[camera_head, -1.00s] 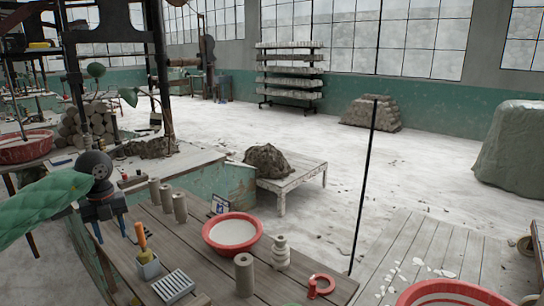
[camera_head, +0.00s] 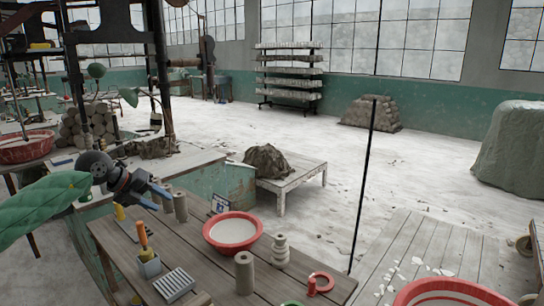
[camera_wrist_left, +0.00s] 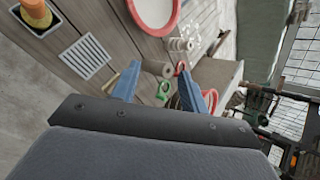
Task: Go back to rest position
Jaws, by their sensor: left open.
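My left gripper (camera_head: 161,197) is at the left of the head view, raised above the left end of the wooden work table (camera_head: 195,228). Its blue fingers are apart with nothing between them, and they point right. In the left wrist view the open fingers (camera_wrist_left: 158,78) spread over the table below, touching nothing. My green-sleeved left arm comes in from the left edge. My right gripper is not in view.
On the table are clay cylinders (camera_head: 244,272), a red-rimmed bowl (camera_head: 232,248), a ribbed grey tray (camera_head: 174,285), a tool cup (camera_head: 149,266), a stacked clay piece (camera_head: 280,252) and a red ring (camera_head: 322,283). A thin black pole (camera_head: 364,190) rises beyond it.

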